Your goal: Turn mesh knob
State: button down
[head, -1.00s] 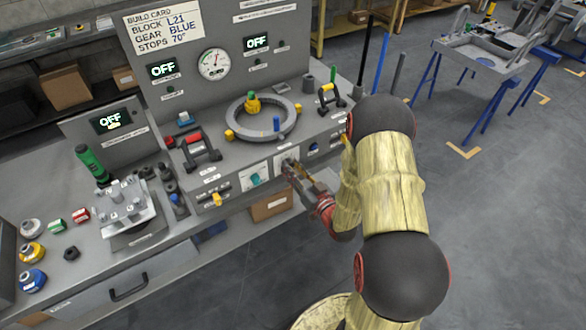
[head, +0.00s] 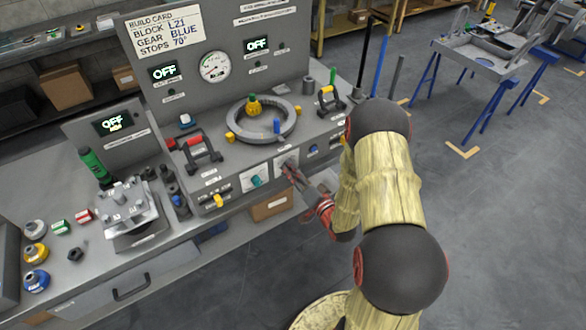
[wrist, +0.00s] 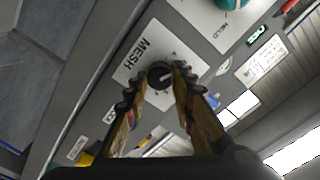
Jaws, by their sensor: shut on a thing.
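The mesh knob (wrist: 160,75) is a dark round knob with a pale pointer line, on a white plate lettered MESH (wrist: 134,62) on the console front. In the wrist view my gripper (wrist: 156,82) has one finger on each side of the knob and is shut on it. In the head view my gripper (head: 287,170) reaches the console's front panel, just right of the teal knob (head: 256,181). There the fingers hide the mesh knob.
A ring fixture (head: 260,122) with a blue peg and yellow parts sits on the console top. A red-ended handle (head: 203,152) stands left of it. The gauge (head: 214,66) is on the upright panel. A cardboard box (head: 271,205) sits below the front panel. Open floor lies to the right.

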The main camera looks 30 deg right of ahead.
jog(key=m+p, duration=0.2)
jog(key=m, duration=0.4)
jog(key=shift+d, duration=0.1)
jog(key=shift+f+m, duration=0.1)
jog(key=shift+m, duration=0.3)
jog(key=c, duration=1.6)
grip_release()
jog(key=shift+o, duration=0.5)
jog(key=s, duration=1.2)
jog(key=shift+d, duration=0.15)
